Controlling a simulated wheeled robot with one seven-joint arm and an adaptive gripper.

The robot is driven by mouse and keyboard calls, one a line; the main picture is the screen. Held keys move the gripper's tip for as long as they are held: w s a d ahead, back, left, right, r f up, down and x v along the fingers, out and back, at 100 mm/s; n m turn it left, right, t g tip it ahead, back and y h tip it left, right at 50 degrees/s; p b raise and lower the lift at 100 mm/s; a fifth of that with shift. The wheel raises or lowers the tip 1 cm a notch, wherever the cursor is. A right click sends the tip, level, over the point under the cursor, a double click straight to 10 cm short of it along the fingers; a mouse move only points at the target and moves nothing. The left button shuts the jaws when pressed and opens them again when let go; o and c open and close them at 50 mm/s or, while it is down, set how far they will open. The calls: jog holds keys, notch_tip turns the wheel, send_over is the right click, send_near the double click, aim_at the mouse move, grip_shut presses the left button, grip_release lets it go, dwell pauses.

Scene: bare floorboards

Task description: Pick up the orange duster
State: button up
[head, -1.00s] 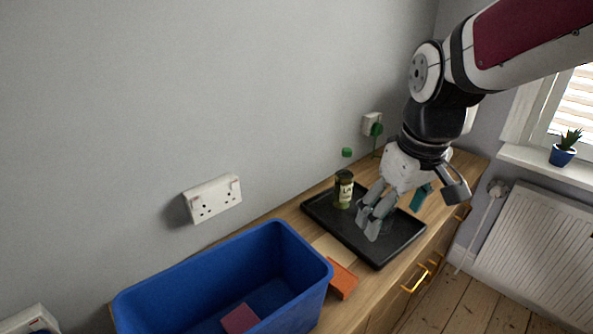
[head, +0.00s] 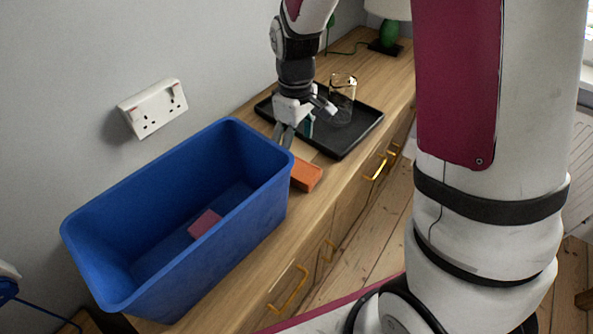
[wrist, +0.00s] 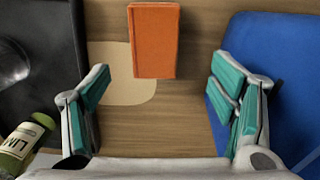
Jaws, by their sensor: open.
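The orange duster (head: 307,174) is a flat orange block lying on the wooden sideboard, between the blue bin and the black tray. In the wrist view the orange duster (wrist: 154,40) lies ahead of my fingers, at the top centre, partly over a pale board. My gripper (head: 294,134) is above the sideboard, behind the duster in the head view. In the wrist view my gripper (wrist: 165,100) is open and empty, its teal-padded fingers wide apart on either side of the duster's line.
The blue bin (head: 180,255) holds a pink block (head: 205,224). The black tray (head: 345,150) carries a clear glass (head: 342,98); a labelled jar (wrist: 22,142) shows at lower left in the wrist view. A pale board (wrist: 108,75) lies beside the duster.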

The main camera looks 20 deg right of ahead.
aim_at(298, 168)
jog(key=shift+w+d+f, duration=0.1)
jog(key=shift+d+f, duration=0.1)
jog(key=shift+f, duration=1.75)
jog(key=shift+d+f, duration=0.2)
jog(key=shift+f, duration=1.75)
jog(key=c, duration=1.2)
